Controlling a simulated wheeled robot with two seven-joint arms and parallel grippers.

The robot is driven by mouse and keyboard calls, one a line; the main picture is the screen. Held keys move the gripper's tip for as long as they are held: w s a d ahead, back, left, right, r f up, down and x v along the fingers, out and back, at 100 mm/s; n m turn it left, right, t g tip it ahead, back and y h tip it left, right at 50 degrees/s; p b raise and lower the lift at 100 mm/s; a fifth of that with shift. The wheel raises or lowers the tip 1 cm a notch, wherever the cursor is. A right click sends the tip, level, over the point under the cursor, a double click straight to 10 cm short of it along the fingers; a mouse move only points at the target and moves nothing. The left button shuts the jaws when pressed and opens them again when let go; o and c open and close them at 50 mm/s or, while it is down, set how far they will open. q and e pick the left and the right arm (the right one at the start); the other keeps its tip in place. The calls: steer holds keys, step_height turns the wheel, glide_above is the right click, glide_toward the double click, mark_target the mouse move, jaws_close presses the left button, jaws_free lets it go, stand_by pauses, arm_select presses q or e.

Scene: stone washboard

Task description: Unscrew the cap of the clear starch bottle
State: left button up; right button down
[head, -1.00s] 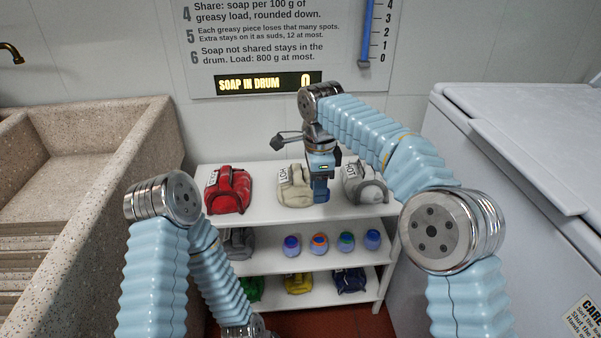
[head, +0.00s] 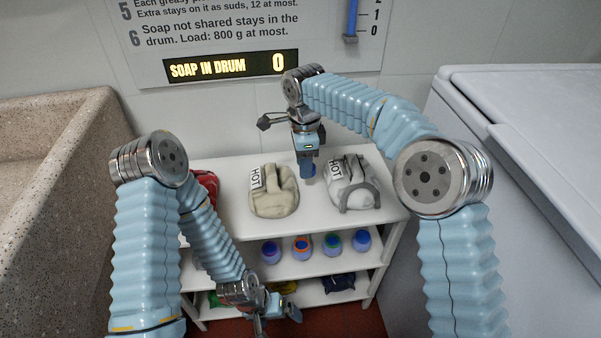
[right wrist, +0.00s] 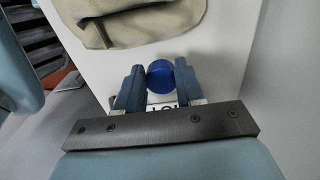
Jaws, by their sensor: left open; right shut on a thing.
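My right gripper (head: 308,172) hangs over the white shelf's top board, between a cream bundle and a grey-white bundle. In the right wrist view the same gripper (right wrist: 158,84) is shut on a round blue cap (right wrist: 160,74) held between its fingertips. I cannot tell whether a bottle body is under this cap. A partly hidden label with dark print shows below it. My left gripper (head: 277,312) is low in front of the lower shelves, open and empty.
The cream bundle (head: 275,195) and the grey-white bundle (head: 355,187) lie on the shelf top (head: 315,220). A red bundle (head: 207,185) is partly behind my left arm. A stone basin (head: 60,160) stands at left, a white chest (head: 540,130) at right. The sign (head: 235,66) reads 0.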

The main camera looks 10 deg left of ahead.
mark_target(304, 185)
steer(key=shift+f, duration=1.85)
steer(key=shift+f, duration=0.15)
steer(key=c, duration=0.7)
jaws_free()
